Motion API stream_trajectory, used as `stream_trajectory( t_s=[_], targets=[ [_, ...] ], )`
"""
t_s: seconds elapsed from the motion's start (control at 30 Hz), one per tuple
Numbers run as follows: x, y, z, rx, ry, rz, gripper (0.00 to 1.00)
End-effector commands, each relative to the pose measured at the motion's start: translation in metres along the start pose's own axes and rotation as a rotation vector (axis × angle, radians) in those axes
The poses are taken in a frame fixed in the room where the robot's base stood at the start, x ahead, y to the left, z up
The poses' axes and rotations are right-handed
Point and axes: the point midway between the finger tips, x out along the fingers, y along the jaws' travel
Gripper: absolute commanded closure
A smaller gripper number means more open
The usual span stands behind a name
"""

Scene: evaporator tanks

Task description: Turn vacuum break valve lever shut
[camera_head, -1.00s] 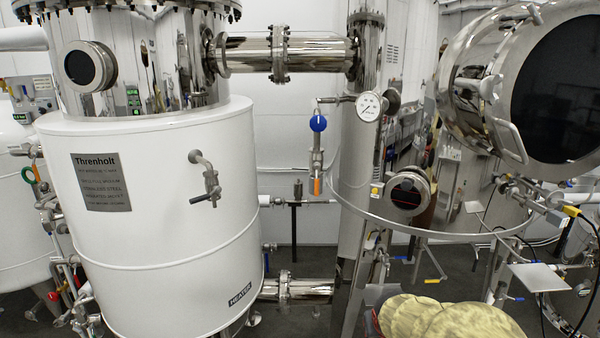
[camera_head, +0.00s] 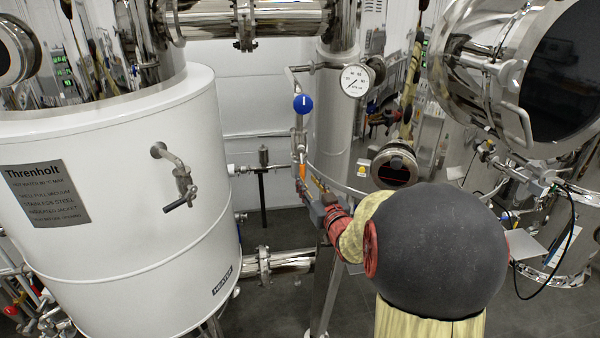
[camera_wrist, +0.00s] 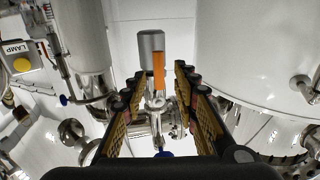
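The orange valve lever (camera_head: 302,167) hangs down on a thin vertical pipe below a round blue piece (camera_head: 304,103), beside the steel column. In the wrist view the orange lever (camera_wrist: 158,72) stands in the gap between my fingertips, in front of a grey cylinder (camera_wrist: 151,42). My gripper (camera_head: 309,192) reaches in from the lower right, just below the lever. In the wrist view my gripper (camera_wrist: 160,76) is open, with one finger on each side of the lever; I see no clear contact. My arm hides part of the column's lower area.
A pressure gauge (camera_head: 356,80) sits right of the pipe. A white tank marked Threnholt (camera_head: 130,200) with a tap (camera_head: 178,180) stands left. A round sight port (camera_head: 394,167) and a steel vessel are at right. Open floor shows between tank and column.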

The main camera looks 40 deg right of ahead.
Motion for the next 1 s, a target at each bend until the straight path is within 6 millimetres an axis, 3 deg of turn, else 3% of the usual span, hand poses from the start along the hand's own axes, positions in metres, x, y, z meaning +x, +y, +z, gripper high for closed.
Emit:
stream_trajectory(
  t_s=[0.2, 0.4, 0.8, 1.0],
  targets=[
    [0.034, -0.001, 0.000, 0.001, -0.003, -0.001, 0.71],
    [0.054, 0.000, 0.000, -0.001, -0.002, 0.001, 0.71],
    [0.060, 0.000, 0.000, -0.001, -0.002, 0.001, 0.71],
    [0.060, 0.000, 0.000, -0.001, -0.002, 0.001, 0.82]
  ],
)
